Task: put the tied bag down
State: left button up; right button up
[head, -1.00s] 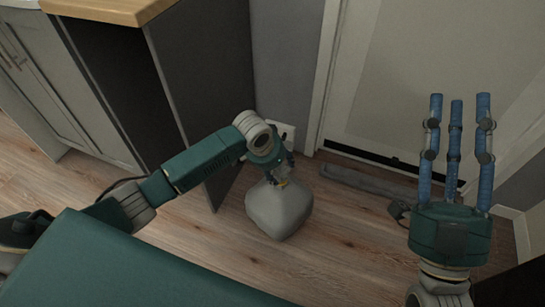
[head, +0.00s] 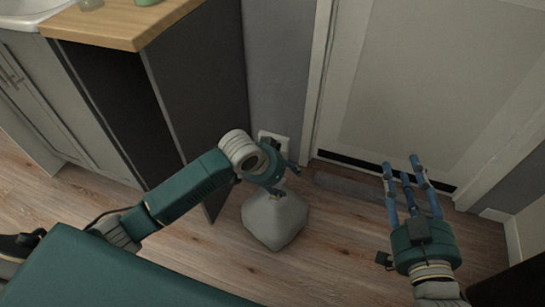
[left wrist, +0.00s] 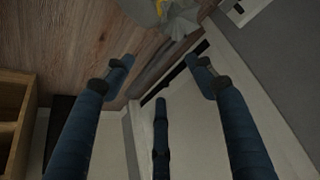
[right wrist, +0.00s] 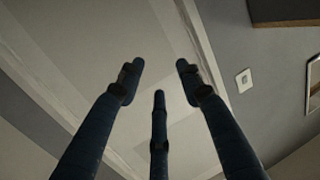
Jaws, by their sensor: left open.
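The tied bag (head: 275,221) is a grey, full, rounded sack standing on the wooden floor beside the dark cabinet side. Its gathered neck and yellow tie (left wrist: 178,10) show at the top edge of the left wrist view. My left gripper (head: 285,181) is open just above the bag's top, and its fingers are spread and apart from the tie in the left wrist view. The gripper hides the bag's neck in the head view. My right gripper (head: 402,167) is open and empty, in front of the door.
A dark cabinet (head: 205,95) with a wooden top (head: 120,22) stands left of the bag. A pale door (head: 400,80) is behind, with a grey strip (head: 345,187) on the floor before it. A white wall plate (head: 274,139) is behind my left gripper.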

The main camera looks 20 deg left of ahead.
pick_arm(q)
jog(key=s+d+r+n+t+h, duration=0.1)
jog(key=s+d+r+t+h, duration=0.1)
jog(key=d+r+t, duration=0.3)
jog(key=s+d+r+t+h, duration=0.1)
jog(key=s+d+r+t, duration=0.15)
jog(key=r, duration=0.45)
jog(key=s+a+r+n+t+y, duration=0.1)
jog(key=s+a+r+t+y, duration=0.1)
jog(key=a+r+t, duration=0.2)
jog(key=a+r, duration=0.3)
jog(key=r, duration=0.4)
jog(key=shift+s+n, duration=0.4)
